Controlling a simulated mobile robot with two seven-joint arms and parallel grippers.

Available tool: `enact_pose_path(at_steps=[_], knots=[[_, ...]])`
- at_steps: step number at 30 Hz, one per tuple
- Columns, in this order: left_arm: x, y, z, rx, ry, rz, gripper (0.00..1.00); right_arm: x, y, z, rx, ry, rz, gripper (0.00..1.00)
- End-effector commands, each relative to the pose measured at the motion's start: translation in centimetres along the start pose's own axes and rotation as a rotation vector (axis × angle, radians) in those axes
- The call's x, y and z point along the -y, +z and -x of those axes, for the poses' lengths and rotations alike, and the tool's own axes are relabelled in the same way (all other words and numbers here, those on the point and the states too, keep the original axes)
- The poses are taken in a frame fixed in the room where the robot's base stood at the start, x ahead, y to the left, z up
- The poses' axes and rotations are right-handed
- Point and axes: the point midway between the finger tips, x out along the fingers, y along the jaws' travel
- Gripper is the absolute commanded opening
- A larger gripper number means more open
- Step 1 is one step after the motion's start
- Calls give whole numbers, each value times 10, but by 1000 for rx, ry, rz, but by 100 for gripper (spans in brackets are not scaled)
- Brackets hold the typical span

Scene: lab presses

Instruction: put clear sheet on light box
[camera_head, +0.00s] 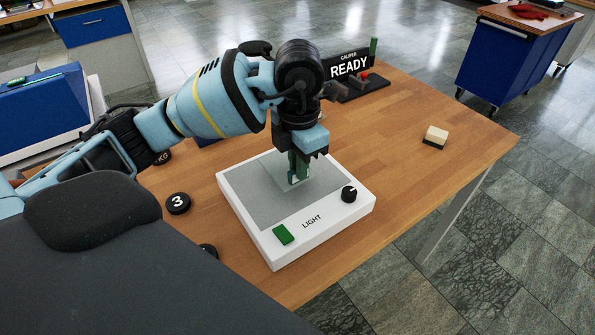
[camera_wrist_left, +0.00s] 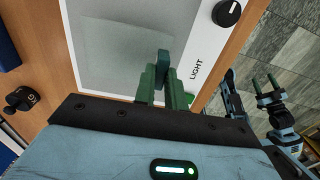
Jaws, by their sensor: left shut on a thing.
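The light box (camera_head: 330,226) is a white case with a grey panel, a green switch, a black knob and the word LIGHT. It lies on the wooden bench. My left gripper (camera_head: 298,180) is over the panel, pointing down. In the left wrist view its green fingers (camera_wrist_left: 163,85) are shut on a dark green tab. The clear sheet (camera_head: 324,178) shows as a faint pale patch on or just above the panel around the fingertips; I cannot tell whether it touches. My right gripper (camera_wrist_left: 265,84) shows in the left wrist view, open and empty, away from the box.
A black caliper stand with a READY sign (camera_head: 350,68) is at the back of the bench. A cream block (camera_head: 436,136) lies to the right. Round black weights (camera_head: 178,203) stand left of the box. The bench between box and block is clear. A blue cabinet (camera_head: 508,62) stands beyond.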

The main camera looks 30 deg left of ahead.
Motion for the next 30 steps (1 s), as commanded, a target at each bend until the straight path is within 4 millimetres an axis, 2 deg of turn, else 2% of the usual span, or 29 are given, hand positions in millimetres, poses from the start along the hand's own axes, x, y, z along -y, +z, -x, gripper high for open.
enact_pose_path(at_steps=[6, 14, 26, 27, 30], knots=[[-9, 4, 0, 0, 1, 3, 0, 1, 2, 1, 4, 0, -2, 61], [-8, 3, -34, 0, 1, 0, 0, 1, 1, 3, 4, 0, -5, 61], [-8, 3, -40, 0, 0, 0, 0, 1, 4, 2, 7, 0, -5, 61], [-7, 3, -40, 0, 0, 0, 15, 1, 3, 2, 7, 0, -5, 61], [-7, 3, -39, 1, 1, 0, 28, 1, 2, 1, 5, 0, -5, 61]])
